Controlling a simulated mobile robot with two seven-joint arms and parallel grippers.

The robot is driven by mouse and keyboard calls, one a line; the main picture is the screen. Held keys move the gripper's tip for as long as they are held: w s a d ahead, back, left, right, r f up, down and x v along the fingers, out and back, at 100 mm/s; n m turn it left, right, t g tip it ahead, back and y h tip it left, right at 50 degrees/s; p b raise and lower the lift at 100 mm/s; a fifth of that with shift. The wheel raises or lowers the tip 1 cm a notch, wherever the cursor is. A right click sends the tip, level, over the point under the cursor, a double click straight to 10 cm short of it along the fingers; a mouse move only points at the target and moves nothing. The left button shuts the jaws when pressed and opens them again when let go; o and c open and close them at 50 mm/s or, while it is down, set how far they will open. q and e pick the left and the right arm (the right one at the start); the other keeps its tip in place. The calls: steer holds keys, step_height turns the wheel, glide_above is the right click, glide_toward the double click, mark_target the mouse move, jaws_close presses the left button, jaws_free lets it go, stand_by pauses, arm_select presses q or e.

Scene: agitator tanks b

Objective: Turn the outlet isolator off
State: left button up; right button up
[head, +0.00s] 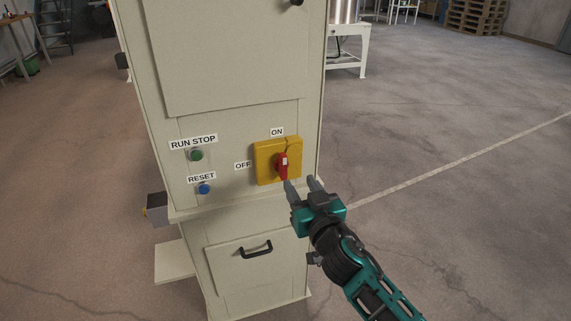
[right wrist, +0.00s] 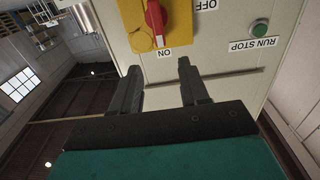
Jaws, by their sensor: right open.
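The outlet isolator is a red rotary handle (head: 282,164) on a yellow plate (head: 263,171), on the front of a cream cabinet. The handle stands about upright, in line with the ON label (head: 277,132); the OFF label (head: 242,166) is to its left. My right gripper (head: 302,184) is open and empty, just below and right of the handle, apart from it as far as I can tell. In the right wrist view the red handle (right wrist: 156,18) shows upside down, beyond and between the open fingers (right wrist: 160,80). My left gripper is not in view.
A green RUN STOP button (head: 196,155) and a blue RESET button (head: 205,188) sit left of the isolator. A black drawer handle (head: 256,250) is on the cabinet (head: 235,60) below. The floor to the right is open.

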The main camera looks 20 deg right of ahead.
mark_target(285, 160)
steer(key=w, duration=0.5)
steer(key=w+b, duration=0.1)
steer(key=w, duration=0.3)
steer(key=shift+w+a, duration=0.2)
steer(key=shift+w, duration=0.15)
jaws_close()
